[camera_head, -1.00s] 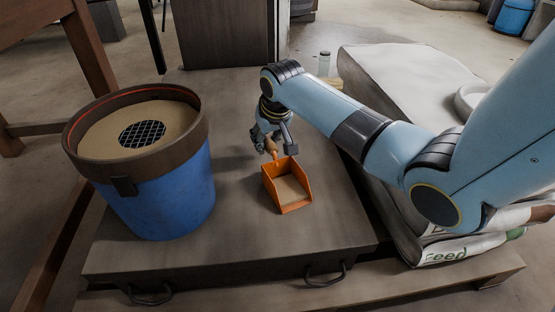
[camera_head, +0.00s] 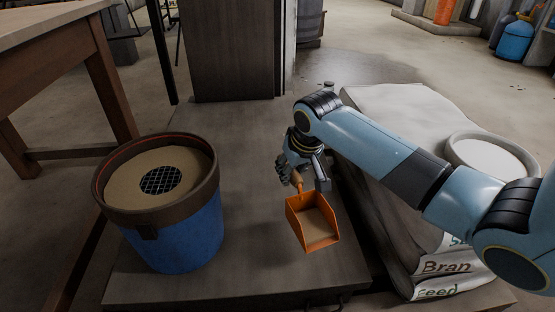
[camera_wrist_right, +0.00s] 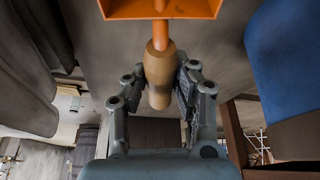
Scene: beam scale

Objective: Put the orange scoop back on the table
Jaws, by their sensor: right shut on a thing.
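The orange scoop (camera_head: 313,225) hangs in the middle of the head view, its open pan toward the camera, with a tan-brown inside. My right gripper (camera_head: 303,178) is shut on its brown wooden handle, and the pan appears to be above the dark low platform. The right wrist view shows the handle (camera_wrist_right: 160,72) between my right gripper's fingers (camera_wrist_right: 158,88) and the orange pan (camera_wrist_right: 160,9) beyond. The wooden table (camera_head: 50,22) stands at the upper left, apart from the scoop. My left gripper is not in view.
A blue bucket (camera_head: 178,238) with a brown rim, tan fill and a dark mesh stands left of the scoop on the dark platform (camera_head: 232,268). Feed sacks (camera_head: 400,115) and a white bowl (camera_head: 490,160) are at right. A dark cabinet (camera_head: 235,50) stands behind.

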